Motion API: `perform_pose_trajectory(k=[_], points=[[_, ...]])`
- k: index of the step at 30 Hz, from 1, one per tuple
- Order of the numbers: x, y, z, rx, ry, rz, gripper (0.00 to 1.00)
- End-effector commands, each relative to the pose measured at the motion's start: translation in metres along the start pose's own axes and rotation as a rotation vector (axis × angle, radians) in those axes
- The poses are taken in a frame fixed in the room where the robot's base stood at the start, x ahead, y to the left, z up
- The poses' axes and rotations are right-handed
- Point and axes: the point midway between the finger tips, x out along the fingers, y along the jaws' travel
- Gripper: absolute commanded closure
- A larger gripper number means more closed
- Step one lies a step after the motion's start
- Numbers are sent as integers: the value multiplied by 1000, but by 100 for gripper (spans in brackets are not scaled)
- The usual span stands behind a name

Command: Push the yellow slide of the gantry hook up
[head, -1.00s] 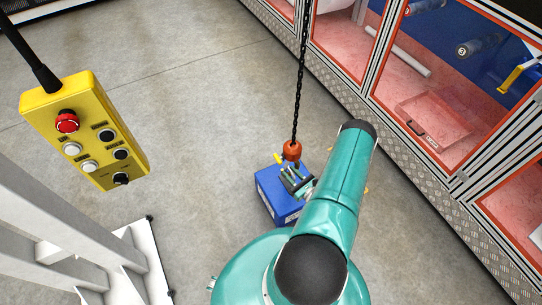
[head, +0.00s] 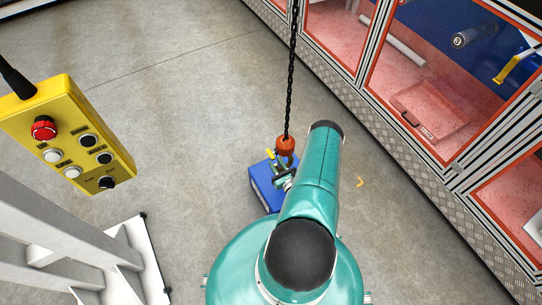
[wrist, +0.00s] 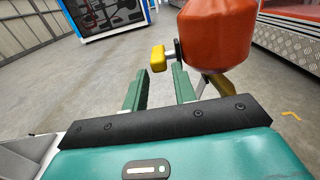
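The gantry hook's orange block (head: 285,146) hangs on a black chain in the head view. Its yellow slide (head: 269,154) sticks out on the block's left side. In the wrist view the orange block (wrist: 218,35) is large at the upper right, and the yellow slide (wrist: 158,58) stands out from it on a short dark stem. My gripper (wrist: 160,80) is open, its two green fingers apart and nothing between them. The slide appears just beyond and above the fingertips, between them in the picture; I cannot tell whether they touch. The right finger partly covers the hook below the block.
A blue box (head: 264,188) stands on the floor below the hook. A yellow pendant (head: 68,135) with buttons hangs at the left above a white frame (head: 100,255). Glazed cabinets (head: 430,100) line the right side. The floor (head: 170,110) between is open.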

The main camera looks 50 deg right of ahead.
Motion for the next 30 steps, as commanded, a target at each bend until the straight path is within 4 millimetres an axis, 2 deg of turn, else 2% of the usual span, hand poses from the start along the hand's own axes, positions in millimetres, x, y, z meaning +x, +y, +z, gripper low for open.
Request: perform_pose_trajectory(k=[3,7,12,18,19,23,30], points=[[24,1,1,0,-2,4,73],[41,0,0,-1,-1,4,73],[50,-1,0,0,1,2,73],[50,-1,0,0,1,2,73],[50,-1,0,0,0,2,75],[50,-1,0,0,0,2,100],[50,-2,4,0,0,1,100]])
